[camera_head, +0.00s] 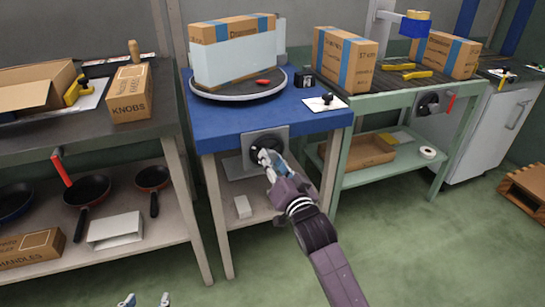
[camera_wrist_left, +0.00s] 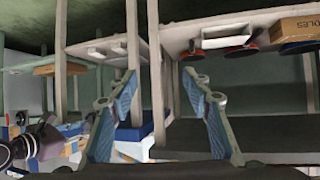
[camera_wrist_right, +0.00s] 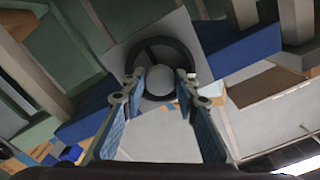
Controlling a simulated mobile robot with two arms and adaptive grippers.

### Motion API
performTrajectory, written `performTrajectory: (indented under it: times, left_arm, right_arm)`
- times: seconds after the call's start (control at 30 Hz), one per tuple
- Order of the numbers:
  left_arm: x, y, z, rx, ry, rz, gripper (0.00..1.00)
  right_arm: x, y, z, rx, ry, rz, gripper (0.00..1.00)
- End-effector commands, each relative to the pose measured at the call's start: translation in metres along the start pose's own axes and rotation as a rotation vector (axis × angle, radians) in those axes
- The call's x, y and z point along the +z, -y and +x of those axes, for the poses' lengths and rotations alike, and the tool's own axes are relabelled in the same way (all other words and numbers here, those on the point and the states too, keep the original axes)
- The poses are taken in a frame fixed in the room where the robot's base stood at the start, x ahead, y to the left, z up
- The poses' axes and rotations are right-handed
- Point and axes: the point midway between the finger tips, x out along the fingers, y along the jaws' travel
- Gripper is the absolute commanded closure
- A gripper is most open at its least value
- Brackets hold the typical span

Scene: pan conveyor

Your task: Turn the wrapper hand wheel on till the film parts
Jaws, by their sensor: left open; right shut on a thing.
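The wrapper's dark hand wheel (camera_head: 256,145) sits on a grey plate on the front of the blue table. My right gripper (camera_head: 266,158) is at this wheel and shut on its grip, which the fingers partly hide. The wheel's dark ring also shows between and beyond the fingers in the right wrist view (camera_wrist_right: 160,42). A carton (camera_head: 232,29) stands upright on the round turntable (camera_head: 225,98), its lower part covered by pale film (camera_head: 235,62). I cannot tell whether the film is parted. My left gripper (camera_head: 147,300) is open and empty, low at the front, away from the wheel.
A red item (camera_head: 263,82) lies on the turntable, and a small black box (camera_head: 304,78) stands beside it. The left bench (camera_head: 140,133) holds a KNOBS carton (camera_head: 131,92). Pans lie below. A green bench (camera_head: 375,97) with cartons stands right. The floor in front is clear.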

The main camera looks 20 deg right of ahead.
Motion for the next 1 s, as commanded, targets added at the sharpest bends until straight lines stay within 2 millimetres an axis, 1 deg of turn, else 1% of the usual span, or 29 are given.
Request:
performTrajectory:
  times: [0.1,0.17,0.2,0.27,0.3,0.4,0.47,0.5,0.7,1.0]
  left_arm:
    - [0.040,0.006,-0.014,-0.012,0.188,-0.002,0.55]
    - [0.062,0.008,-0.024,-0.017,0.285,-0.004,0.55]
    - [0.076,0.010,-0.031,-0.021,0.350,-0.005,0.55]
    - [0.097,0.012,-0.044,-0.026,0.444,-0.007,0.55]
    - [0.109,0.013,-0.054,-0.029,0.506,-0.009,0.55]
    - [0.138,0.017,-0.080,-0.037,0.652,-0.014,0.55]
    - [0.152,0.018,-0.096,-0.041,0.733,-0.017,0.55]
    - [0.154,0.018,-0.100,-0.042,0.753,-0.018,0.55]
    - [0.146,0.018,-0.102,-0.041,0.744,-0.018,0.55]
    - [0.141,0.018,-0.104,-0.041,0.743,-0.018,0.55]
  right_arm:
    - [-0.003,0.002,0.000,0.002,0.000,0.063,0.96]
    - [-0.003,0.002,0.000,0.002,0.000,0.093,0.96]
    - [-0.003,0.001,0.000,0.003,0.001,0.112,0.96]
    - [-0.003,0.002,0.000,0.002,0.000,0.141,0.96]
    - [-0.003,0.001,0.000,0.002,0.000,0.158,0.96]
    - [-0.003,0.001,0.000,0.002,0.000,0.203,0.96]
    - [-0.003,0.001,0.000,0.002,0.000,0.227,0.96]
    - [-0.003,0.001,0.000,0.002,0.000,0.242,0.96]
    - [-0.002,0.001,0.000,0.001,-0.001,0.302,0.96]
    - [-0.002,0.000,0.000,0.000,-0.003,0.347,0.96]
